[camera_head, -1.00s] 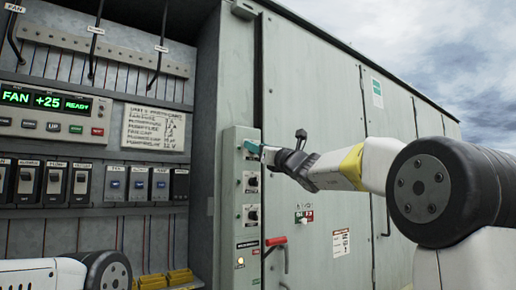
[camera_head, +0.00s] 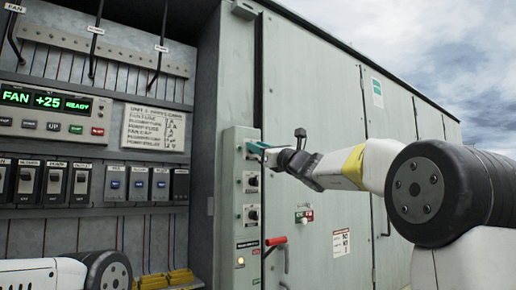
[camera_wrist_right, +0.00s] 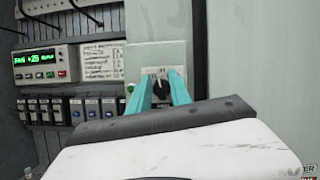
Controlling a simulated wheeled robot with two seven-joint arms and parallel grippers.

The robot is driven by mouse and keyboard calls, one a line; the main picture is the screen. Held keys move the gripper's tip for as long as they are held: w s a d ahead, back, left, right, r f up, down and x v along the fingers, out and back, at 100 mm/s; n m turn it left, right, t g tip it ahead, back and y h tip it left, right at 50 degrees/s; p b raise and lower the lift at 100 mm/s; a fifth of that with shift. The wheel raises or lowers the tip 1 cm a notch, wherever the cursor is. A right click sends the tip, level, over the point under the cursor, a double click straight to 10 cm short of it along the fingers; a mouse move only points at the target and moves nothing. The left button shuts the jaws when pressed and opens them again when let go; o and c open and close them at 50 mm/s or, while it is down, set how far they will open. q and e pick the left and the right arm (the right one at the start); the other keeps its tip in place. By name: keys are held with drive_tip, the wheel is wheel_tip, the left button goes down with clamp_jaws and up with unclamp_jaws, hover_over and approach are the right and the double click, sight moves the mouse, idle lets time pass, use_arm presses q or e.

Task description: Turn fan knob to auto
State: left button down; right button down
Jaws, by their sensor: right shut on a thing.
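A grey control panel (camera_head: 231,170) on the cabinet's corner carries a column of black rotary knobs. My right gripper (camera_head: 257,147) reaches in from the right to the top knob, which its fingers mostly hide in the head view. In the right wrist view, the teal fingers (camera_wrist_right: 161,82) stand on both sides of that black knob (camera_wrist_right: 160,89), shut on it. The panel labels are too small to read, so I cannot tell the knob's setting. My left arm shows at the lower left; its gripper is out of view.
Below are a middle knob (camera_head: 251,181) and a lower knob (camera_head: 252,214), then a red-handled lever (camera_head: 276,241). A display (camera_head: 47,101) reading "FAN +25 READY" and rows of breakers (camera_head: 138,184) are at left. Closed cabinet doors (camera_head: 310,90) stand behind my right arm.

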drive_tip(key=shift+a+f+n+g+y, duration=0.1)
drive_tip(key=shift+n+g+y, duration=0.45)
drive_tip(key=shift+n, duration=1.1)
drive_tip(key=shift+d+r+n+g+y, duration=0.1)
drive_tip(key=shift+n+g+y, duration=0.15)
drive_tip(key=shift+n+g, duration=1)
drive_tip(key=shift+a+f+n+g+y, duration=0.1)
drive_tip(key=shift+n+g+y, duration=0.25)
drive_tip(key=shift+n, duration=1.65)
drive_tip(key=c, duration=1.2)
unclamp_jaws()
drive_tip(key=shift+s, duration=0.1)
drive_tip(key=v, duration=0.7)
drive_tip(key=shift+s+d, duration=0.2)
drive_tip(key=shift+d, duration=0.15)
